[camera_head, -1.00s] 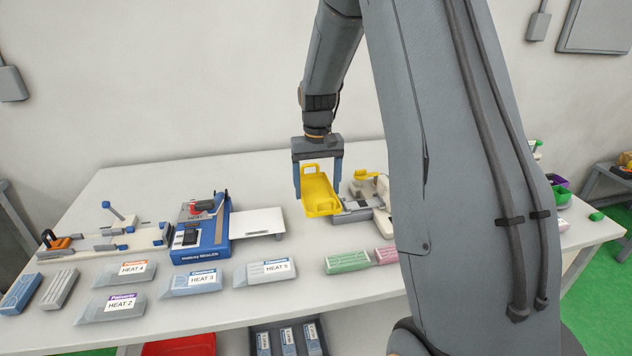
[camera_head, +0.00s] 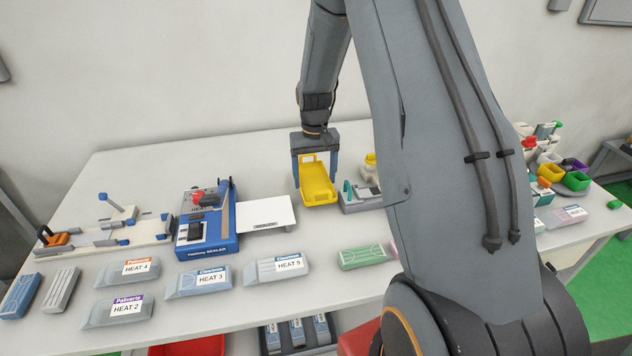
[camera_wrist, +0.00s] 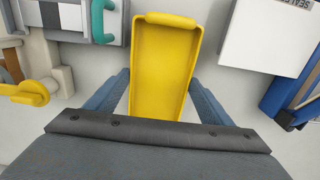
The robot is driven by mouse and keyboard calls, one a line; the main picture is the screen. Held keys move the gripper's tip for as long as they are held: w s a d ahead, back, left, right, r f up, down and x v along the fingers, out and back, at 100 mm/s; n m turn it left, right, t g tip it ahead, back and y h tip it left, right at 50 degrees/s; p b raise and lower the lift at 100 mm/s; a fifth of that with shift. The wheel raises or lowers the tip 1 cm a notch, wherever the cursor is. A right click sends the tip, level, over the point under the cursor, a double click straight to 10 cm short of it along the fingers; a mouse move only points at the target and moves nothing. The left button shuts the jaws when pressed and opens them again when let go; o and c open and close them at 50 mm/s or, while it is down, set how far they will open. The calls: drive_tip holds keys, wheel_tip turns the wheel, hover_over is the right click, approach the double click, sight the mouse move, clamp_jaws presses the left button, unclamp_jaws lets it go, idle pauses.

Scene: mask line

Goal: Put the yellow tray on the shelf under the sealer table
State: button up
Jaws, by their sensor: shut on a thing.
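The yellow tray (camera_head: 318,185) is held in my gripper (camera_head: 316,172), above the white sealer table (camera_head: 130,180). In the wrist view the tray (camera_wrist: 165,75) lies between the two blue-grey fingers, which press on its long sides. The tray is empty, with a handle loop at its far end. The blue sealer (camera_head: 207,222) stands to the left with its white plate (camera_head: 265,214). Under the table's front edge a red bin (camera_head: 187,346) and a dark crate (camera_head: 297,333) with blue-labelled packs show in part. The shelf surface itself is mostly hidden.
Several labelled pouches, such as HEAT 3 (camera_head: 198,281) and HEAT 5 (camera_head: 277,267), lie along the front of the table. A grey device (camera_head: 362,199) stands right of the tray. Several coloured bins (camera_head: 575,181) stand at the far right. My arm hides the right-centre.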

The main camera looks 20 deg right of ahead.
sight(315, 184)
drive_tip(key=shift+f+p, duration=0.35)
drive_tip(key=shift+f, duration=1.1)
drive_tip(key=shift+f, duration=0.1)
drive_tip(key=o, duration=0.7)
drive_tip(key=shift+f, duration=0.1)
drive_tip(key=shift+c, duration=0.2)
drive_tip(key=o, duration=0.4)
drive_tip(key=shift+o, duration=0.2)
